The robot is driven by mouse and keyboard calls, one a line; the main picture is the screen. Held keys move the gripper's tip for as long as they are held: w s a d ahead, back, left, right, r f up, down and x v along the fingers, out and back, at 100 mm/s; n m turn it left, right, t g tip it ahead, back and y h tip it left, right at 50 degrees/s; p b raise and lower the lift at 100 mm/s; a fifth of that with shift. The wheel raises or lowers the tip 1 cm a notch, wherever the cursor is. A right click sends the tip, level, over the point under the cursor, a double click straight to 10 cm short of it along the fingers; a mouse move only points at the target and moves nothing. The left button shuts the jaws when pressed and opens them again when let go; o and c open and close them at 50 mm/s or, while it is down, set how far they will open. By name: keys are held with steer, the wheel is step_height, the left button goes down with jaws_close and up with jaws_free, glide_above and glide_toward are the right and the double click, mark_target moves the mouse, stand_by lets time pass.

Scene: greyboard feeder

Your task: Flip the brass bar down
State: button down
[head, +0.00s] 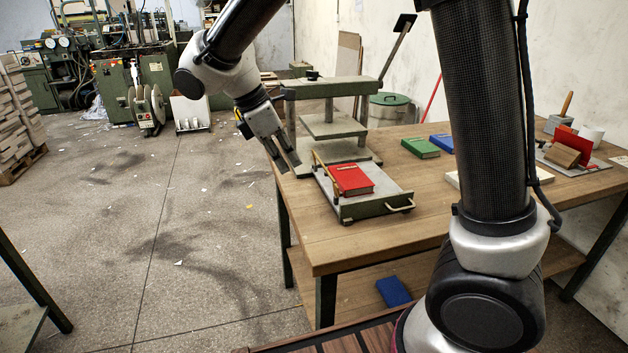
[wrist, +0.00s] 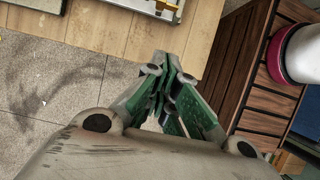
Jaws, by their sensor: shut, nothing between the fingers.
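The brass bar (head: 326,172) stands raised at the left side of the grey sliding tray (head: 376,208), beside a red book (head: 351,180) lying on the tray. My gripper (head: 289,163) is shut and empty, to the left of the bar and apart from it, pointing down near the table's left edge. In the wrist view my gripper's green-sided fingers (wrist: 171,62) are together with nothing between them. A corner of the tray (wrist: 150,6) shows at the top of that view; the raised bar cannot be made out there.
The press (head: 333,127) stands behind the tray on the wooden table (head: 300,216). Green (head: 421,147) and blue (head: 442,142) books lie farther back. A holder with a red book (head: 571,149) stands at the right. Open floor (head: 190,230) lies left of the table.

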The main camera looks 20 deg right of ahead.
steer(key=d+f, duration=0.8)
stand_by(0.6)
steer(key=shift+d+y, duration=0.15)
steer(key=shift+y, duration=0.25)
